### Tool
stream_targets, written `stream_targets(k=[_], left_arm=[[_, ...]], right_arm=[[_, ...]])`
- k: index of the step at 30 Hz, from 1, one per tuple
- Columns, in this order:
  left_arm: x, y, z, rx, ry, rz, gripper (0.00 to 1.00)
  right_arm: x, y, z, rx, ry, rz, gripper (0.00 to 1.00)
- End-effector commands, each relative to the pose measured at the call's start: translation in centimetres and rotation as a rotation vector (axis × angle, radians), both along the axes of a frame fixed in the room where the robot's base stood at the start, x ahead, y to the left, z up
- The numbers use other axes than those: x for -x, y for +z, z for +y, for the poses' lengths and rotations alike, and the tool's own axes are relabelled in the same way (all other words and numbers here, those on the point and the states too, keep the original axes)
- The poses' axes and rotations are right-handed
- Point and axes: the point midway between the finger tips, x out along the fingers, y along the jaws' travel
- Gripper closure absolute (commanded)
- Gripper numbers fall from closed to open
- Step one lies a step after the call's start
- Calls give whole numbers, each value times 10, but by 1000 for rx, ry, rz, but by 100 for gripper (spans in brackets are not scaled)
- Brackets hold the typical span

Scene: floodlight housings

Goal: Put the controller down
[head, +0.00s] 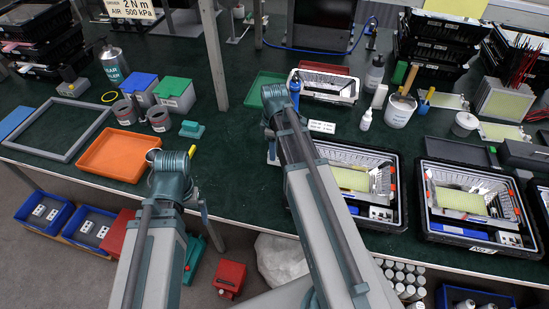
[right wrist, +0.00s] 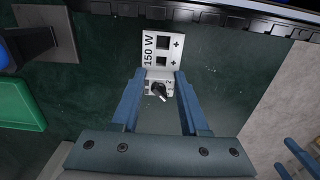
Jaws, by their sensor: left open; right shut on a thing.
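The controller (right wrist: 159,86) is a small pale box with a black knob and a plate marked "150 W". In the right wrist view it sits between the two blue fingers of my right gripper (right wrist: 160,90), which is shut on it. Dark green table surface shows around it. In the head view my right gripper (head: 272,152) points down over the table, left of the middle black tray; the controller is mostly hidden there by my arm. My left gripper (head: 203,210) is open and empty near the table's front edge.
Two black trays (head: 480,243) with housings stand at the right. An orange tray (head: 120,150) and a grey frame (head: 45,150) lie at the left. A green tray (head: 262,88) lies behind my right gripper. Green table between the orange tray and my right arm is largely clear.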

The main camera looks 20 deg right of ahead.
Motion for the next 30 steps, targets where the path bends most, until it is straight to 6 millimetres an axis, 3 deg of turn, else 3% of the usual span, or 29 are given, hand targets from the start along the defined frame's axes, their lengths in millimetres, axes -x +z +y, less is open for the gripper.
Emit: stream_targets(k=[8,21,22,27,30], left_arm=[[0,-35,0,0,0,0,0],[0,-39,0,0,0,0,0],[0,-39,0,0,0,0,0],[0,-38,0,0,0,0,0],[0,-38,0,0,0,0,0]], right_arm=[[0,-35,0,0,0,0,100],[0,-39,0,0,0,0,100],[0,-39,0,0,0,0,54],[0,-38,0,0,0,0,26],[0,-38,0,0,0,0,26]])
